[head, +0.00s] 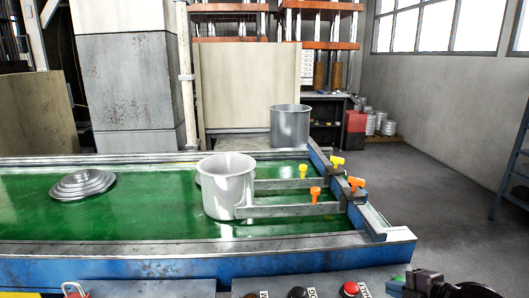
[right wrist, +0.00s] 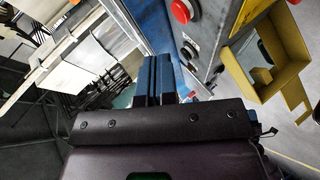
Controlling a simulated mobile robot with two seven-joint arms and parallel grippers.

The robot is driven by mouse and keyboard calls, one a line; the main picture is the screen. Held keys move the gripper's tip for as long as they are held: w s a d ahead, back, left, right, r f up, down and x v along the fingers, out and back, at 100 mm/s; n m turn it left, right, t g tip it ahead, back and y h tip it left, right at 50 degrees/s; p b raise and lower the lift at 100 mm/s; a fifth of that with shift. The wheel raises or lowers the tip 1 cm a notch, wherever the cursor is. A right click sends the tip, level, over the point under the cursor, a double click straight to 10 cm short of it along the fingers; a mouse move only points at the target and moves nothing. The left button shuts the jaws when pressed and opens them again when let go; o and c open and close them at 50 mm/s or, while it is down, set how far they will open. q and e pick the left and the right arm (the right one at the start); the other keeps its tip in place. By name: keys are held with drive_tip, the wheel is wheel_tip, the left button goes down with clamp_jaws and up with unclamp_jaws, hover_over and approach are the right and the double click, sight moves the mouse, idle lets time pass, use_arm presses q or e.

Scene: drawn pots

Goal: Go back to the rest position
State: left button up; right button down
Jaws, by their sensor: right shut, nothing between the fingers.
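My right gripper (head: 424,284) shows at the bottom right of the head view, in front of the blue conveyor frame and apart from the pots. In the right wrist view its dark fingers (right wrist: 155,78) are together with nothing held. A light metal pot (head: 226,190) stands upright on the green belt (head: 130,218), at the left end of the metal guide rails. My left gripper is not in view.
A stack of lids (head: 82,185) lies on the belt at left. A second pot (head: 290,126) stands behind the conveyor. A panel with buttons (head: 298,292) runs along the front edge. A yellow bracket (right wrist: 283,62) shows in the right wrist view.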

drive_tip(key=s+a+f+m+h, duration=0.1)
drive_tip(key=s+f+m+h, duration=0.5)
drive_tip(key=s+f+m, duration=1.3)
drive_tip(key=s+f, duration=0.2)
drive_tip(key=s, duration=0.3)
drive_tip(key=shift+a+f+m+h, duration=0.2)
drive_tip(key=shift+m+h, duration=0.1)
drive_tip(key=shift+h, duration=0.1)
